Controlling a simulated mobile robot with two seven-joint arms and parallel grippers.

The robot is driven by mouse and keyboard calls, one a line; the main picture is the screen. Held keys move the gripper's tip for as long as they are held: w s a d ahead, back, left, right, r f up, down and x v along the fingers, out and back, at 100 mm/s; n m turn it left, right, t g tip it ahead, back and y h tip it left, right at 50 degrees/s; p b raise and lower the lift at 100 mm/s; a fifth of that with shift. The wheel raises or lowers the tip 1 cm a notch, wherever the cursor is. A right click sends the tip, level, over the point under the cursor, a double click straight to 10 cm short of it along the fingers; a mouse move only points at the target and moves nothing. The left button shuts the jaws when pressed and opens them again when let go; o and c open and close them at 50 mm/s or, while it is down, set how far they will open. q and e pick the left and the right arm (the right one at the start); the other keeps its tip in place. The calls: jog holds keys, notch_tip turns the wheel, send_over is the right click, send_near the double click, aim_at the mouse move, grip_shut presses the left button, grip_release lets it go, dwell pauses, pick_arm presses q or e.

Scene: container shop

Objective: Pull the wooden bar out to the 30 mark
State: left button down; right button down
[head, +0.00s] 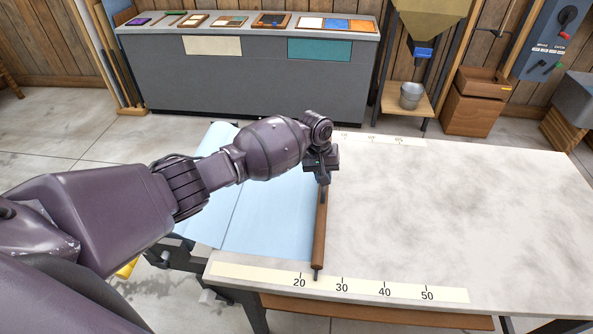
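The wooden bar (319,240) is a brown rod lying across the worktable, along the right edge of a light blue sheet (270,215). The dark tip at its near end points between the 20 and 30 marks on the near cream scale (385,289), a little short of the midpoint. My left gripper (323,182) comes down over the far part of the bar. Its fingers look closed on the bar there, though the arm and gripper partly hide the contact. The bar's far end is hidden behind the gripper. My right gripper is out of view.
The pale tabletop (470,210) right of the bar is clear. A second scale (385,138) runs along the far edge. Behind stand a grey counter (245,85) with trays, a hopper (432,18) above a metal bucket (410,95), and wooden boxes (472,112).

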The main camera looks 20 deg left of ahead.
pick_arm(q)
jog(key=d, duration=0.2)
jog(key=w+d, duration=0.1)
jog(key=d, duration=0.2)
jog(key=shift+f, duration=0.1)
jog(key=shift+w+d, duration=0.2)
jog(key=shift+d, duration=0.4)
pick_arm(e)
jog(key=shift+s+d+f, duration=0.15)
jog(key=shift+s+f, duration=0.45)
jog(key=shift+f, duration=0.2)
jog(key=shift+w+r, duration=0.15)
pick_arm(q)
jog(key=c, duration=1.4)
grip_release()
jog(key=o, duration=0.3)
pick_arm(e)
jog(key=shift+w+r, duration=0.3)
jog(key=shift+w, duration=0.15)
pick_arm(q)
jog(key=shift+r, duration=0.2)
